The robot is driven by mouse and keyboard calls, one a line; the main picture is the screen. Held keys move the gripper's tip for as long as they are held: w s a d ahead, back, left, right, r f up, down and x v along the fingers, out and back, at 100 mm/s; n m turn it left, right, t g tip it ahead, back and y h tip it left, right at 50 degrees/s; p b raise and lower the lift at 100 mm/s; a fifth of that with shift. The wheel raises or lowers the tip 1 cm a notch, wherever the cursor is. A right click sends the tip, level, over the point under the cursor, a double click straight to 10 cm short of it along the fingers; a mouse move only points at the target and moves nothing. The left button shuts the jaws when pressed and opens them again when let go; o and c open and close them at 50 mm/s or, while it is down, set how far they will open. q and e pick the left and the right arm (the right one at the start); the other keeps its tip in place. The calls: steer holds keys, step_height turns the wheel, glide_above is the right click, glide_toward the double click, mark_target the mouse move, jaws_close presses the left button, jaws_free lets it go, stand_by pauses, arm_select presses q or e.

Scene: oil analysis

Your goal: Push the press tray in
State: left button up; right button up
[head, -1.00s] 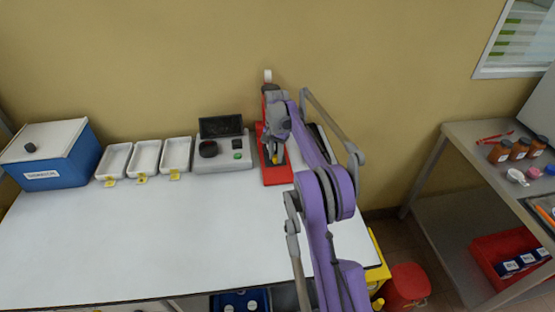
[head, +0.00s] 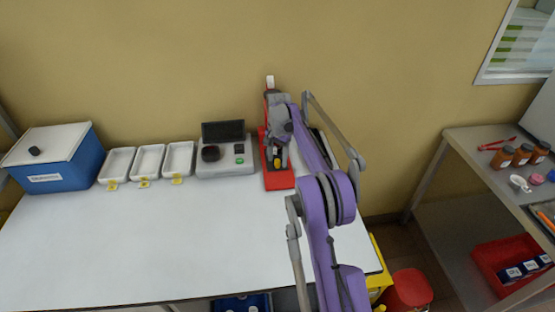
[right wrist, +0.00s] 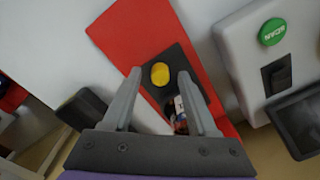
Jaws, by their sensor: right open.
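The red press (head: 280,181) stands at the back right of the white table, partly hidden by my right arm. In the right wrist view its red base (right wrist: 130,32) carries a dark tray piece (right wrist: 183,62) with a round yellow knob (right wrist: 160,73). My right gripper (right wrist: 159,76) is open, with its two fingers apart on either side of the knob. It appears empty, and I cannot tell whether a finger touches the tray. In the head view the right gripper (head: 277,150) is over the press. My left gripper is not in view.
A grey device (head: 226,168) with a green button and dark screen stands close left of the press. Several white trays (head: 148,161) and a blue box (head: 75,172) stand further left. The table's front (head: 150,250) is clear. A side bench (head: 470,150) holds jars.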

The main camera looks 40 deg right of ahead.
step_height(320, 180, up, 10)
steer(key=p, duration=0.1)
steer(key=shift+s, duration=0.1)
steer(key=shift+s+d, duration=0.1)
steer(key=shift+d, duration=0.05)
steer(key=shift+c, duration=1.4)
steer(key=s+d+f+m+t+y+b, duration=0.1)
steer(key=s+d+m+t+y+b, duration=0.2)
steer(key=m, duration=0.7)
steer(key=shift+g+y, duration=0.5)
steer(key=x, duration=0.7)
steer(key=w+b+x, duration=0.1)
steer(key=x, duration=0.2)
steer(key=shift+w+d+f, duration=0.15)
steer(key=shift+d+f, duration=0.15)
steer(key=shift+f, duration=0.05)
jaws_close()
